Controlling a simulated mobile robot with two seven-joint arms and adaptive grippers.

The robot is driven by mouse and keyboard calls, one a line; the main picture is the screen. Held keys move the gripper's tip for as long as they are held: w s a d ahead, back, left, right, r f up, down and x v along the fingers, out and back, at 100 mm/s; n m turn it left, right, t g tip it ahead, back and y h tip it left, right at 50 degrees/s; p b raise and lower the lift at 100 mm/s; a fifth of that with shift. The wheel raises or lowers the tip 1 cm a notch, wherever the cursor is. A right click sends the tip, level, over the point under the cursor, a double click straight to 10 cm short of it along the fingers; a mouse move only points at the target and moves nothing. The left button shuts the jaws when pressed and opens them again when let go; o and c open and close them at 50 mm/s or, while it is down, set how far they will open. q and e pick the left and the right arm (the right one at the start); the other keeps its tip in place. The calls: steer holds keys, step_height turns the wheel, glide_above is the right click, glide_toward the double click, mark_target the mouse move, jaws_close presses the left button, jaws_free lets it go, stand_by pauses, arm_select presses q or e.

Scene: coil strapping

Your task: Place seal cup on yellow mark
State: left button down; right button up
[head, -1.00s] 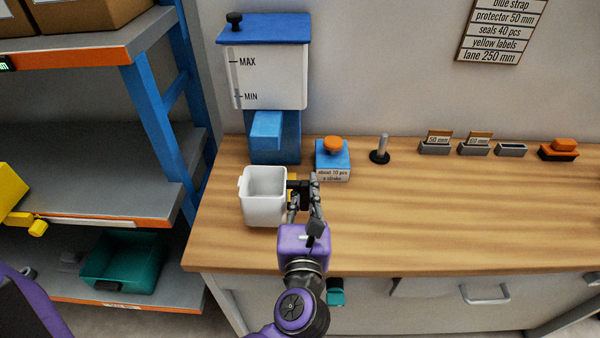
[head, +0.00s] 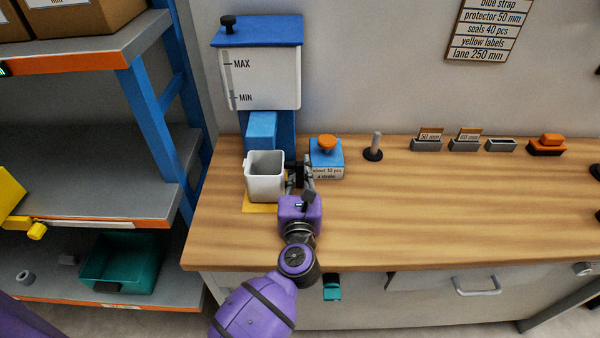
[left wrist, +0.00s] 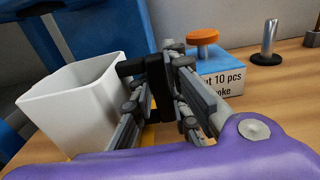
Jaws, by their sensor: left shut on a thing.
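The white seal cup (head: 264,188) is upright and empty as far as I can see, in front of the blue dispenser. It also shows in the left wrist view (left wrist: 75,105). The yellow mark (head: 258,208) shows on the bench at the cup's front edge; the rest is hidden behind the cup. I cannot tell whether the cup touches it or hangs just above. My left gripper (head: 299,176) is to the right of the cup, shut on its black handle (left wrist: 133,67). My right gripper is not in view.
The dispenser (head: 262,80) with MAX and MIN lines stands behind the cup. A blue box with an orange knob (head: 327,160) is close to the right of my gripper. A metal post (head: 375,147) stands farther right. The bench front (head: 430,220) is clear.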

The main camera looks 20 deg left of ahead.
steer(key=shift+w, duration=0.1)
arm_select(q)
steer(key=shift+f, duration=0.15)
steer(key=c, duration=1.7)
jaws_free()
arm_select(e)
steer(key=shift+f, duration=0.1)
arm_select(q)
steer(key=shift+r, duration=0.3)
steer(key=v, duration=0.3)
steer(key=b+v, duration=0.1)
steer(key=v, duration=0.3)
steer(key=b+v, duration=0.1)
steer(key=v, duration=0.3)
steer(key=shift+f, duration=0.25)
steer(key=shift+s+d+r, duration=0.2)
steer(key=shift+s, duration=0.3)
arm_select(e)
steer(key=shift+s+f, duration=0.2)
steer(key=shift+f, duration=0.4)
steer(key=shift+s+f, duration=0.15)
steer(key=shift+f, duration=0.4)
